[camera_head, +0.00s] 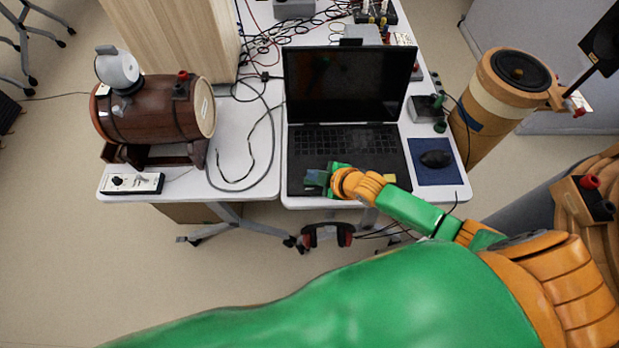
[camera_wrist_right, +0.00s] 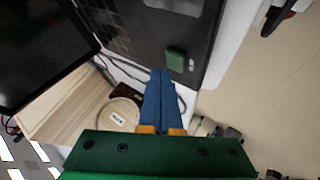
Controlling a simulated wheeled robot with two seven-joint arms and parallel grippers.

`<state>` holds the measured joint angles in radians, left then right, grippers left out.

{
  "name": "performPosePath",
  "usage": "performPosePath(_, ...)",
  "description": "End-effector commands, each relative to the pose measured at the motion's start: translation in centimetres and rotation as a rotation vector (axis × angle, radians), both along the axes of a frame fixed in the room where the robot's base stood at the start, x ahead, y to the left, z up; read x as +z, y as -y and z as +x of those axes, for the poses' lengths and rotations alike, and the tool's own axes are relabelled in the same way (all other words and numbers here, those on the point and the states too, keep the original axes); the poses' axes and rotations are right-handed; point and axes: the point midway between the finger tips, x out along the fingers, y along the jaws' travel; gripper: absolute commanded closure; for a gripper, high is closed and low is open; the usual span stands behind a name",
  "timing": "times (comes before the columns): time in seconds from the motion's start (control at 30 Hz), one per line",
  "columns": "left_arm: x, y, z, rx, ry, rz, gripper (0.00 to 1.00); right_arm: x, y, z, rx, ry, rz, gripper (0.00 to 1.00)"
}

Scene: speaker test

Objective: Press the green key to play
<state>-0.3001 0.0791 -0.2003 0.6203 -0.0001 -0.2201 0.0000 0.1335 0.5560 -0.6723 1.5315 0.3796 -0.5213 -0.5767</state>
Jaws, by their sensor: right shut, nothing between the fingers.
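A black laptop (camera_head: 345,85) stands open on the white table, its keyboard (camera_head: 345,138) facing me. In the right wrist view a small green block, the green key (camera_wrist_right: 176,60), lies on the laptop's dark front surface. My right gripper (camera_head: 318,178) is over the laptop's front left part. In the wrist view its blue fingers (camera_wrist_right: 164,72) are shut and empty, with their tips close beside the green key; contact cannot be told. In the head view the gripper largely hides that spot. My left gripper is not in view.
A mouse (camera_head: 436,159) lies on a blue mat (camera_head: 432,177) right of the laptop. A brown barrel (camera_head: 150,108) on a stand, a white switch box (camera_head: 132,184) and loose cables are left. A tan cylinder (camera_head: 497,95) stands right of the table.

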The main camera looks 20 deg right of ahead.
Motion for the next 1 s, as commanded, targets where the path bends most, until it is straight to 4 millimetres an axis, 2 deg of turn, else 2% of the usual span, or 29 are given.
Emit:
performPosePath(0.37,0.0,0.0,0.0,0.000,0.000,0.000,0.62,-0.1,0.0,0.0,0.000,0.000,0.000,1.00)
performPosePath(0.57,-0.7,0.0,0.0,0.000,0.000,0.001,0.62,-1.0,0.0,0.0,0.000,-0.001,-0.001,1.00)
performPosePath(1.0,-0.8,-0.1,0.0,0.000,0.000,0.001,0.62,-1.1,0.0,0.0,0.000,0.000,0.000,1.00)
